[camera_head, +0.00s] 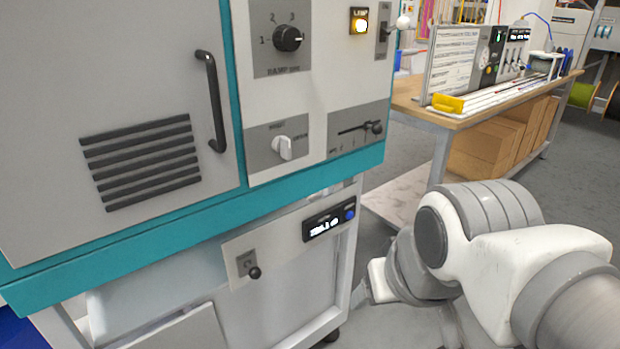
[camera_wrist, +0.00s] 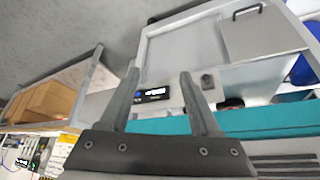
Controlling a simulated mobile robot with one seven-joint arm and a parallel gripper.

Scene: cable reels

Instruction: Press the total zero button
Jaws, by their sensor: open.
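A small black display unit (camera_head: 329,221) with lit white digits is on the lower front of the grey and teal machine. A round blue button (camera_head: 350,215) sits at its right end; its label is too small to read. In the wrist view the picture is turned over, and the display unit (camera_wrist: 154,94) shows between the fingers. My gripper (camera_wrist: 158,72) is open and empty, its fingers wide apart. No contact with the button can be made out.
A plate with a black knob (camera_head: 254,272) is left of the display. Above are a white knob (camera_head: 284,148), a lever (camera_head: 372,128), a rotary dial (camera_head: 287,38) and a door handle (camera_head: 211,100). A workbench (camera_head: 450,122) with cardboard boxes (camera_head: 490,145) stands behind right.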

